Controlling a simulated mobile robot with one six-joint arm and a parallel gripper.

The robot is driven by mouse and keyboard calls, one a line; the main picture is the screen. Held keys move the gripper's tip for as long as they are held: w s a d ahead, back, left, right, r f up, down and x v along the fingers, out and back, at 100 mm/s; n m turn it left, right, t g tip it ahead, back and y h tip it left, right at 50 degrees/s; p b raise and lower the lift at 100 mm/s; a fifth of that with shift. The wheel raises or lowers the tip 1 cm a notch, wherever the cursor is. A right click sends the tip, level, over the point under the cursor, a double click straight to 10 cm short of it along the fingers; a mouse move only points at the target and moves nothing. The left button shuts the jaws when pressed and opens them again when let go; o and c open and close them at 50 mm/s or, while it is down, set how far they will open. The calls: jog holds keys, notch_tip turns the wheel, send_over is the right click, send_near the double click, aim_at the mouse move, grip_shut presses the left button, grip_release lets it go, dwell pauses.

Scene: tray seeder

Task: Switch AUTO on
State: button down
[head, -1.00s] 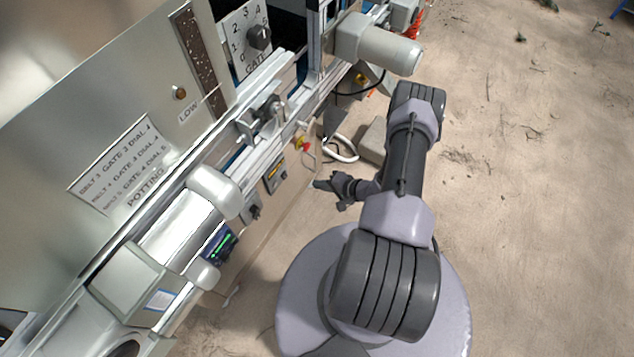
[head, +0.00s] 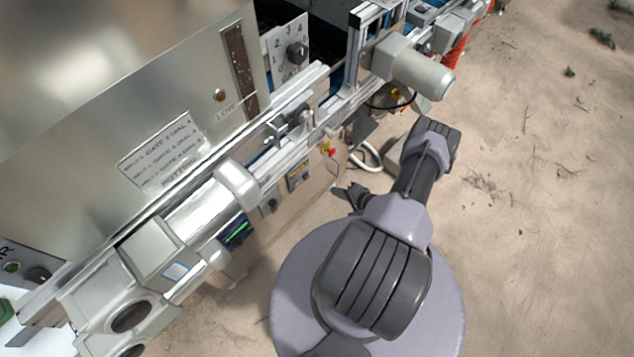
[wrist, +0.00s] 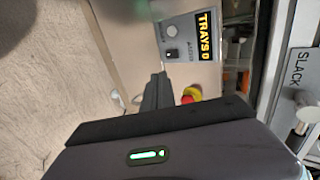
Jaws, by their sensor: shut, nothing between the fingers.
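The AUTO switch (wrist: 172,53) is a small dark rocker on a grey control panel (wrist: 188,60), beside its AUTO label, in the wrist view. Its on or off position is too small to tell. A round button (wrist: 171,31) and a yellow-on-black TRAYS 0 display (wrist: 206,36) share the panel. In the head view the panel (head: 298,176) is small, on the machine's side. My gripper (wrist: 159,78) is shut and empty, its fingertips apart from the switch in the wrist picture. It also shows in the head view (head: 338,190), right of the panel.
A red emergency button on yellow (wrist: 190,94) sits close to the fingers; it also shows in the head view (head: 328,150). A SLACK plate (wrist: 297,85) and rail are at the right. A grey motor (head: 412,67) juts out above my arm. Sandy floor at right is open.

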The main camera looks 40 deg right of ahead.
jog(key=b, duration=0.4)
send_near(307, 178)
notch_tip(307, 178, down, 4)
jog(key=w+b, duration=0.1)
jog(key=w, duration=0.4)
jog(key=shift+w, duration=0.1)
jog(key=shift+w, duration=0.1)
